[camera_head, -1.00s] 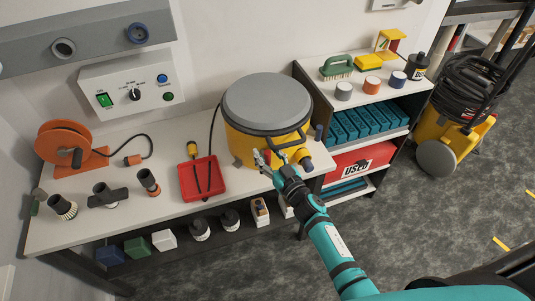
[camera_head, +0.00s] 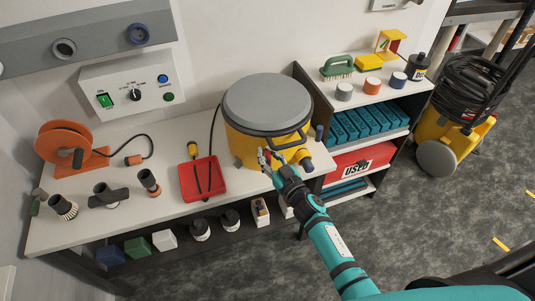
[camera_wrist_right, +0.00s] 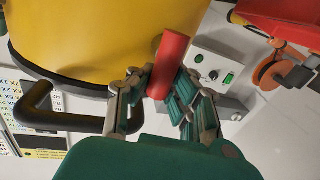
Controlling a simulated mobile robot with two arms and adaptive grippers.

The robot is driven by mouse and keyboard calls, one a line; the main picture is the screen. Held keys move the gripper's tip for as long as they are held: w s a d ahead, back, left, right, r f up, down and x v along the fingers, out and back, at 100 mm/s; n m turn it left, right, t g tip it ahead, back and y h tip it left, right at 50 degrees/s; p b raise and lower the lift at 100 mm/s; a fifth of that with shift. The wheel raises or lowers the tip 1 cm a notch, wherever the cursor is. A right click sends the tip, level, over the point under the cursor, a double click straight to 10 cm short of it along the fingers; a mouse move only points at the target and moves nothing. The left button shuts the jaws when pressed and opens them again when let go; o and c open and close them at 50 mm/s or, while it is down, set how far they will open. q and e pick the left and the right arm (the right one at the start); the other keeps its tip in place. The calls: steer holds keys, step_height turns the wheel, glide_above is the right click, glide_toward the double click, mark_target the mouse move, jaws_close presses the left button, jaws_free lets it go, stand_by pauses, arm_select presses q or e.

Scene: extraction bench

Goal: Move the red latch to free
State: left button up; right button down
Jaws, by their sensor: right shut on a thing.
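The red latch (camera_wrist_right: 168,65) is a red bar on the front of the yellow canister (camera_head: 248,147), which has a grey lid (camera_head: 266,100). In the right wrist view the latch lies between the fingers of my right gripper (camera_wrist_right: 160,92), which is shut on it. In the head view my right gripper (camera_head: 268,158) is at the canister's front, below the lid, and its fingers mostly hide the latch. My left gripper is not in view.
A black handle (camera_wrist_right: 60,118) on the canister is close beside my right gripper's fingers. A red tray (camera_head: 203,180) lies to the left on the bench. A shelf unit (camera_head: 367,92) stands to the right. The bench (camera_head: 130,215) has free room at the front left.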

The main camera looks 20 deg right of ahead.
steer(key=n, duration=0.1)
steer(key=a+n+p, duration=0.1)
steer(key=n, duration=0.1)
steer(key=shift+f+n+g, duration=0.15)
steer(key=shift+n+g, duration=0.15)
steer(key=shift+s+a+f+n+g+h+b, duration=0.15)
steer(key=shift+a+f+n+h+b, duration=0.3)
steer(key=shift+n, duration=1.45)
steer(key=shift+w+a+f+n+g+h+b, duration=0.1)
steer(key=shift+f+n+g+h+b, duration=0.35)
steer(key=shift+n, duration=1.45)
steer(key=shift+s+a+f+n+h+b, duration=0.1)
steer(key=shift+a+f+n+h+b, duration=0.45)
steer(key=shift+n, duration=1.35)
steer(key=shift+d+h, duration=0.25)
steer(key=shift+d, duration=0.05)
steer(key=c, duration=1.3)
jaws_free()
steer(key=shift+c, duration=0.2)
steer(key=shift+o, duration=0.9)
steer(key=shift+r, duration=0.1)
